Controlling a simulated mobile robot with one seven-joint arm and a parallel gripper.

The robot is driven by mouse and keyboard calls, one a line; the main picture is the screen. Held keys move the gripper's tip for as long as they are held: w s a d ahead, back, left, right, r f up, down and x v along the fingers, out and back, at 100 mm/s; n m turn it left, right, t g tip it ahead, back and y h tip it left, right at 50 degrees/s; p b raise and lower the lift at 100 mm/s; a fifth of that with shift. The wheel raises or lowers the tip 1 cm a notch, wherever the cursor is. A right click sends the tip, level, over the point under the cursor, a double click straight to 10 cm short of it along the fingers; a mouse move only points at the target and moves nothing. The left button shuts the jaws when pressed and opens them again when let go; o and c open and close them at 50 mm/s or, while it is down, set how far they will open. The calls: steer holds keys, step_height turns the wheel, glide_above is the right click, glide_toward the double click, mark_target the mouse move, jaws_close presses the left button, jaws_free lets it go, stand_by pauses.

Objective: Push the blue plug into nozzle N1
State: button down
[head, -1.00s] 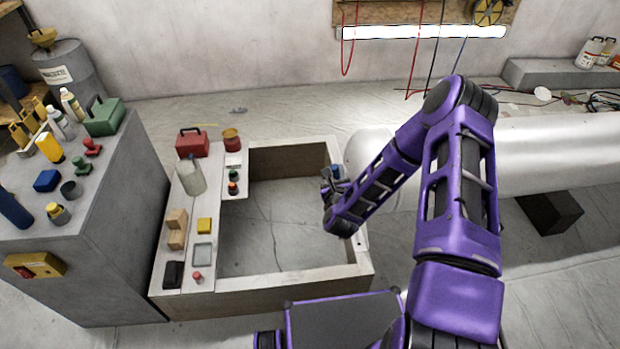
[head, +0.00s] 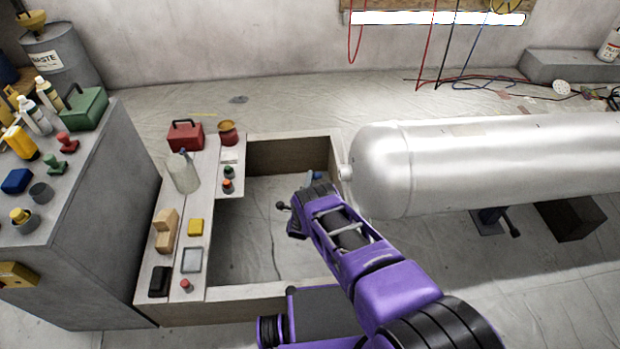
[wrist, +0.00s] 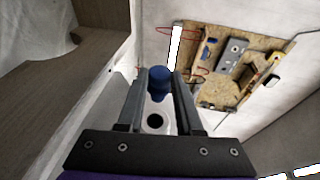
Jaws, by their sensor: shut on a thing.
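In the wrist view the blue plug (wrist: 158,86) sits between the two fingers of my gripper (wrist: 161,73), which is shut on it near the tips. A pale surface with a dark round hole (wrist: 155,121) shows between the fingers, below the plug in the picture; I cannot tell whether it is nozzle N1. In the head view a small blue part (head: 317,176) shows beyond my wrist, left of a short pale nozzle (head: 346,172) on the tank's rounded end. The rest of the gripper is mostly hidden by my arm. No N1 label is readable.
The large pale tank (head: 460,165) lies across the right side. A wooden-sided frame (head: 250,292) surrounds open floor, with a bottle, blocks and knobs along its left ledge. A grey cabinet (head: 95,225) stands left. A dark block (head: 570,218) is under the tank.

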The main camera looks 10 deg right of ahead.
mark_target(319, 177)
stand_by(0.3)
steer(key=d+p, duration=0.1)
steer(key=d, duration=0.2)
steer(key=shift+d+r+g, duration=0.1)
steer(key=shift+d+g, duration=0.1)
steer(key=shift+g, duration=0.2)
steer(key=shift+d, duration=1.05)
steer(key=shift+d, duration=0.15)
steer(key=shift+d, duration=0.25)
steer(key=shift+d, duration=0.35)
stand_by(0.6)
steer(key=shift+d+b, duration=0.3)
steer(key=shift+d, duration=0.05)
steer(key=shift+d, duration=0.5)
